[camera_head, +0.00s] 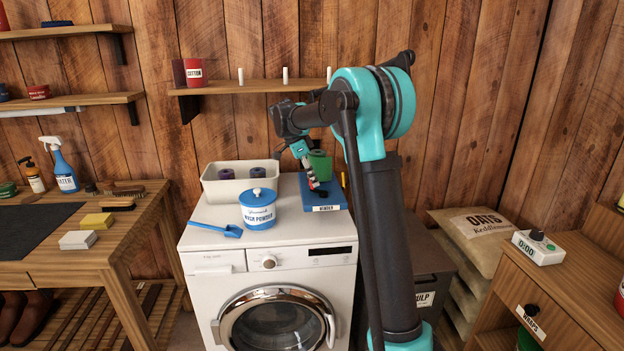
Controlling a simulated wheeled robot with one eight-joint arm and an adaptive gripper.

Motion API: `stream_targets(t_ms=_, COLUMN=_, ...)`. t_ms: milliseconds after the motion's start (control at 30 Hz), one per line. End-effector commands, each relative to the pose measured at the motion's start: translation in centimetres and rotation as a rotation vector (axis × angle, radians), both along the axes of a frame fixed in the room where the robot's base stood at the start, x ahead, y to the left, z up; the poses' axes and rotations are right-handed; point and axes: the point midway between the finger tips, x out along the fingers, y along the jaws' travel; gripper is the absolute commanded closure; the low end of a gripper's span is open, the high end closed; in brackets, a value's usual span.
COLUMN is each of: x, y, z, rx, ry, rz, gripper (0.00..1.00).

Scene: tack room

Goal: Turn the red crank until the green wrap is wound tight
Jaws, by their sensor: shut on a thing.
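The winder has a blue base (335,196) and sits on the right of the washing machine's top. A roll of green wrap (320,164) stands upright at its back, partly behind my wrist. My gripper (318,187) reaches down in front of the roll and is shut at the red crank (311,181). Only a small part of the crank shows, as the fingers cover most of it. How tight the wrap lies cannot be told from here.
The white washing machine (205,261) also holds a white bin (211,187) with purple rolls, a blue-and-white wash powder tub (258,212) and a blue scoop (232,231) left of the winder. A shelf (245,87) runs along the wall behind my arm.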

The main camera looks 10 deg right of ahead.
Motion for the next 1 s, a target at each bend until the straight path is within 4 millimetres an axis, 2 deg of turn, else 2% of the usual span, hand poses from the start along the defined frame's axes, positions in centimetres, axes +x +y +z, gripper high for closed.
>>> stream_targets(t_ms=400, x=0.02, y=-0.05, z=-0.02, rx=0.0, ry=0.001, rz=-0.009, gripper=1.0)
stream_targets(t_ms=433, x=0.02, y=-0.05, z=-0.02, rx=0.0, ry=0.001, rz=-0.009, gripper=0.77)
stream_targets(t_ms=600, x=0.02, y=-0.05, z=-0.01, rx=0.0, ry=0.001, rz=-0.008, gripper=0.57)
stream_targets(t_ms=867, x=0.02, y=-0.02, z=0.02, rx=0.0, ry=0.0, rz=-0.008, gripper=0.57)
stream_targets(t_ms=1000, x=0.0, y=0.3, z=0.75, rx=0.0, ry=0.0, rz=-0.007, gripper=0.57)
